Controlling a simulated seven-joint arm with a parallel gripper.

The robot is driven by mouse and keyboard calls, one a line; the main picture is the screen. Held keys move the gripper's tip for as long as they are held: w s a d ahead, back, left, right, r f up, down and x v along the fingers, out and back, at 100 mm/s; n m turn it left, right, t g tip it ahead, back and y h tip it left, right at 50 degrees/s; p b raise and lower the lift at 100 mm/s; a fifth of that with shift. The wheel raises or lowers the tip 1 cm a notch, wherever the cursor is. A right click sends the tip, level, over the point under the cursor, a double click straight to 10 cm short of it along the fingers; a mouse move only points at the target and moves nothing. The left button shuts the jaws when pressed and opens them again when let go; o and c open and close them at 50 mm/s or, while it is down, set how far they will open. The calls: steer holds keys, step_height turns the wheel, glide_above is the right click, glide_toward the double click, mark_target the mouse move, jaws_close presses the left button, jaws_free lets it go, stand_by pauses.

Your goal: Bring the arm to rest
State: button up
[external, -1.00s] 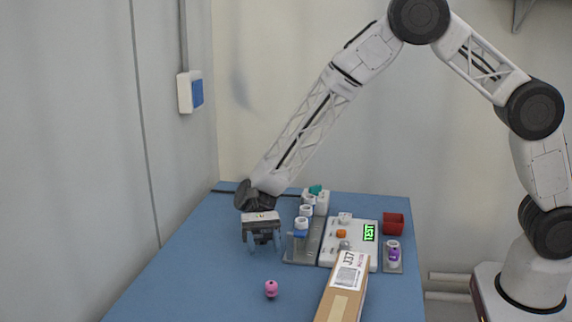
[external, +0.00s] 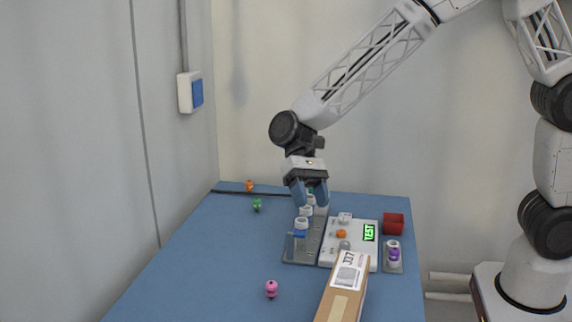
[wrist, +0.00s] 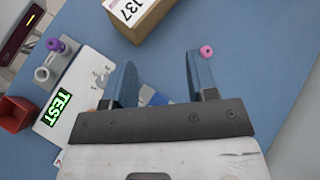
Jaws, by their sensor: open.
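My gripper (external: 309,197) is open, with nothing seen between its two blue-grey fingers. In the external view it hangs pointing down over the back end of a grey rack (external: 303,254) with several white ring-like holders. It hides part of that rack. In the wrist view my gripper (wrist: 158,88) shows its fingers spread apart over the blue table (wrist: 240,40). My arm reaches in from the right and bends down at the wrist.
A white panel (external: 338,258) with a green TEST display, a red bin (external: 393,224), a purple piece (external: 394,254) in a stand and a cardboard box (external: 341,295) stand right. Pink (external: 271,289), green (external: 257,205) and orange (external: 249,186) pieces lie on the table's open left side.

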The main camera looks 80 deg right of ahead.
steer(key=s+d+r+n+t+h, duration=0.2)
steer(key=s+d+r+h, duration=0.1)
steer(key=s, duration=0.8)
steer(key=s+d+r+n+t+h, duration=0.3)
steer(key=s+d+r, duration=0.2)
steer(key=s, duration=0.6)
steer(key=s+d+r+n+t+h, duration=0.2)
steer(key=s+d, duration=0.5)
steer(key=s, duration=0.5)
steer(key=shift+d+r+n+h, duration=0.3)
steer(key=shift+r+n+h, duration=0.35)
steer(key=shift+r, duration=0.35)
